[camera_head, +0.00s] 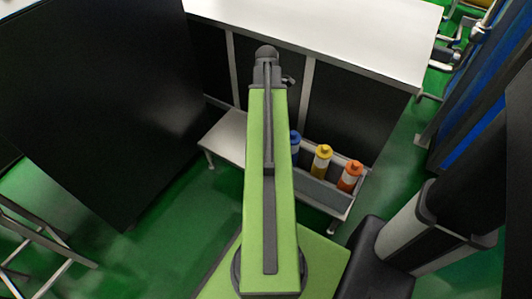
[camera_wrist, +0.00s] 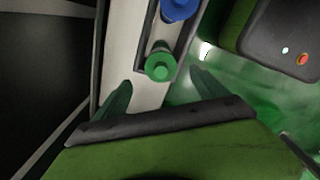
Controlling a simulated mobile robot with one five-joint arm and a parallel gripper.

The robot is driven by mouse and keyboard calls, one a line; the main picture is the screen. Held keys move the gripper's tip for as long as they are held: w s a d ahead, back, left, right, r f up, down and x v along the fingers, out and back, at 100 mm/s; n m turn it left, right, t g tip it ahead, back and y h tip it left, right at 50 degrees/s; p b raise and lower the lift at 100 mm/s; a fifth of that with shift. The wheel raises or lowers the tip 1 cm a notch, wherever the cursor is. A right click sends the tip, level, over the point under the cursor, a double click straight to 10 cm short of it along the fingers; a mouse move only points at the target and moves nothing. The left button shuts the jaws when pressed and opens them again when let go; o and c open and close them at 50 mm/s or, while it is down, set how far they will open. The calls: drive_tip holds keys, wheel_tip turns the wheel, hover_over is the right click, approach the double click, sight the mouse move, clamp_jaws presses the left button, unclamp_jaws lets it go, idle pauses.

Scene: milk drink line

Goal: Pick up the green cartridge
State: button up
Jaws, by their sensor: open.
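The green cartridge (camera_wrist: 159,68) shows in the wrist view with its round cap towards the camera. It stands at the near end of a rack (camera_wrist: 139,55), beside the blue cartridge (camera_wrist: 180,9). My gripper (camera_wrist: 161,88) is open and empty. Its two dark green fingers appear to the lower left and lower right of the green cartridge, apart from it. In the head view my arm covers the place where the green cartridge stands, so it is hidden there.
The blue cartridge (camera_head: 295,147), yellow cartridge (camera_head: 321,163) and orange cartridge (camera_head: 349,177) stand in a row in the rack on a low bench (camera_head: 228,135). The bench's left part is bare. A tall white-topped counter (camera_head: 350,38) stands behind. A black panel (camera_head: 100,95) is at left.

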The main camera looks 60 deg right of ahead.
wheel_tip(320, 180, down, 9)
drive_tip(key=b, duration=0.7)
drive_tip(key=shift+a+b, duration=0.1)
drive_tip(key=shift+b, duration=0.2)
clamp_jaws()
